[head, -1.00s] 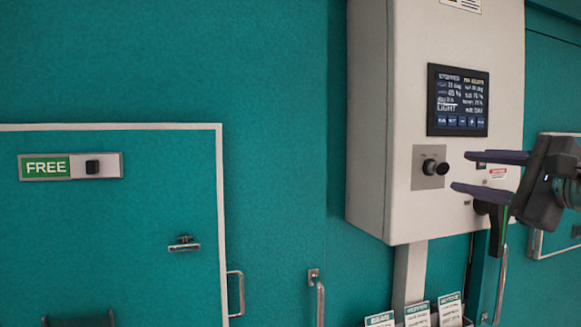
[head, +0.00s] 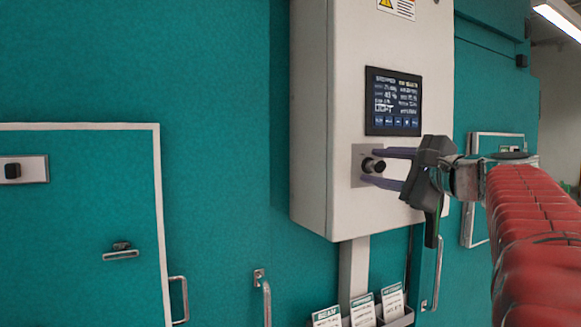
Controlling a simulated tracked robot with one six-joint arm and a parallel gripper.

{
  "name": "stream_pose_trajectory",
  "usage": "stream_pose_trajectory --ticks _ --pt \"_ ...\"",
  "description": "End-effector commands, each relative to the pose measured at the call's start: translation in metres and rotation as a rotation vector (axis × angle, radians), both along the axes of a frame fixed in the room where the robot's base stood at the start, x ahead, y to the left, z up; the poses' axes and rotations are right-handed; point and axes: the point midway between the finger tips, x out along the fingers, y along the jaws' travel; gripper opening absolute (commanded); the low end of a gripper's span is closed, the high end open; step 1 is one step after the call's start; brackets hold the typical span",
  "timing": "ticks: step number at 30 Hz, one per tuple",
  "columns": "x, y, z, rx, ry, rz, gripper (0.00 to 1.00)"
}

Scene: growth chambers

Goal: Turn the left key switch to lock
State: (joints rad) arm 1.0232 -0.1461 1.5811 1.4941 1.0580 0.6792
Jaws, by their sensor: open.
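The key switch is a dark round knob (head: 376,165) on a grey square plate (head: 357,168) at the lower left of the white control box front. My gripper (head: 367,167) is open, with its two purple-blue fingers pointing left at the plate. One finger is above the knob and one below it, so the knob shows between them. I cannot tell whether either finger touches it. The switch's lettering is too small to read, so its turned position is unclear.
The white control box (head: 325,110) carries a lit screen (head: 393,101) above the switch. Below stand several leaflets (head: 362,311) in a holder. A teal chamber door (head: 75,215) with a white frame is at left. A metal handle (head: 267,300) sticks out left of the leaflets.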

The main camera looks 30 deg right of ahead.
Motion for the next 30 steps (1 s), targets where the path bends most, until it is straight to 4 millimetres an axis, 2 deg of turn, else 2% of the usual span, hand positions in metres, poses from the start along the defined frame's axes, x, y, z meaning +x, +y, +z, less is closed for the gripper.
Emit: stream_pose_trajectory --ticks 2,18,30 --pt "-0.0001 0.0000 -0.0001 0.000 0.000 0.000 0.38" --pt "-0.0002 0.0002 -0.0008 0.001 0.002 0.001 0.00" --pt "-0.0001 0.0005 -0.0020 -0.048 0.002 0.002 0.00"
